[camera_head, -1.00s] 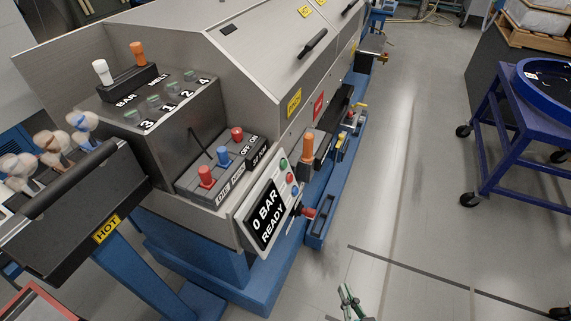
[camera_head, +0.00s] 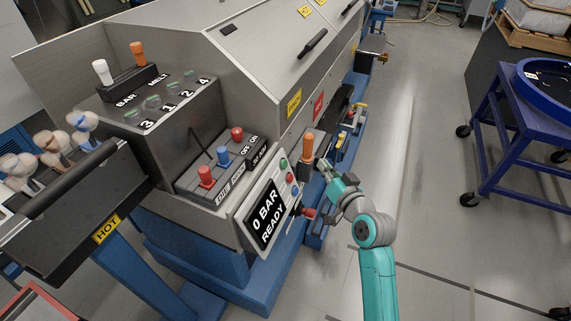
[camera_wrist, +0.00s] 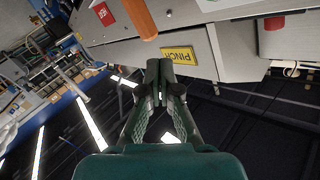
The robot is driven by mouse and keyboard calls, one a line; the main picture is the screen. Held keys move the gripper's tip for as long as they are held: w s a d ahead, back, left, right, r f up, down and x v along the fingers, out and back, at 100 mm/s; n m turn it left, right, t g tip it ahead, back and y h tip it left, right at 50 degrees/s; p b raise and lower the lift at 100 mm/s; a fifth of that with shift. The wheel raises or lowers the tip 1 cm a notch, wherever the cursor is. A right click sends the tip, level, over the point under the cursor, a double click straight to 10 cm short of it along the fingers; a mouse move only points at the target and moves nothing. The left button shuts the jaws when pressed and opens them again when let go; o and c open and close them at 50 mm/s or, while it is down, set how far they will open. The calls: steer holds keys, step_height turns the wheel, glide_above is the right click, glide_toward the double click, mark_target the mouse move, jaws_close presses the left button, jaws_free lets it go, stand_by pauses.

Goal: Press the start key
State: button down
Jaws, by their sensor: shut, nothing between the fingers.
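The control panel (camera_head: 249,222) on the machine's front shows "0 BAR READY" on a black display. A green button (camera_head: 283,162) and a red button (camera_head: 290,178) sit along its upper right edge. I cannot read a label that marks either as the start key. My gripper (camera_head: 325,168) is to the right of these buttons, beside an orange handle (camera_head: 307,147), apart from the panel. In the wrist view my gripper (camera_wrist: 160,68) is shut and empty, its tips in front of a yellow PINCH label (camera_wrist: 179,55). The green button is not seen there.
The orange handle also shows in the wrist view (camera_wrist: 140,18). Red and blue knobs (camera_head: 222,156) stand on the ledge left of the panel. A HOT-marked black bar (camera_head: 72,190) juts out at left. The floor (camera_head: 425,190) at right is open up to a blue cart (camera_head: 520,150).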

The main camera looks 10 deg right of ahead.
steer(key=shift+w, duration=0.1)
stand_by(0.3)
steer(key=w+a+f, duration=0.3)
steer(key=w+a, duration=0.1)
steer(key=a, duration=0.2)
steer(key=shift+w+a, duration=0.3)
steer(key=shift+w, duration=0.05)
steer(key=shift+a, duration=0.1)
stand_by(1.4)
steer(key=shift+w+a+f, duration=0.1)
steer(key=shift+w+a, duration=0.15)
steer(key=shift+w+a+f, duration=0.15)
steer(key=shift+w+a, duration=0.05)
steer(key=shift+a, duration=0.1)
stand_by(0.9)
steer(key=shift+d, duration=0.1)
steer(key=shift+s+d+r, duration=0.3)
steer(key=shift+s+d, duration=0.15)
steer(key=shift+d, duration=0.1)
stand_by(0.4)
steer(key=shift+s+d+r, duration=0.3)
steer(key=shift+s+d, duration=0.15)
steer(key=shift+d, duration=0.2)
steer(key=shift+s+d+r, duration=0.25)
steer(key=shift+s+d, duration=0.25)
steer(key=shift+d, duration=0.1)
steer(key=shift+s+d+r, duration=0.3)
steer(key=shift+s+d, duration=0.15)
steer(key=shift+d, duration=0.2)
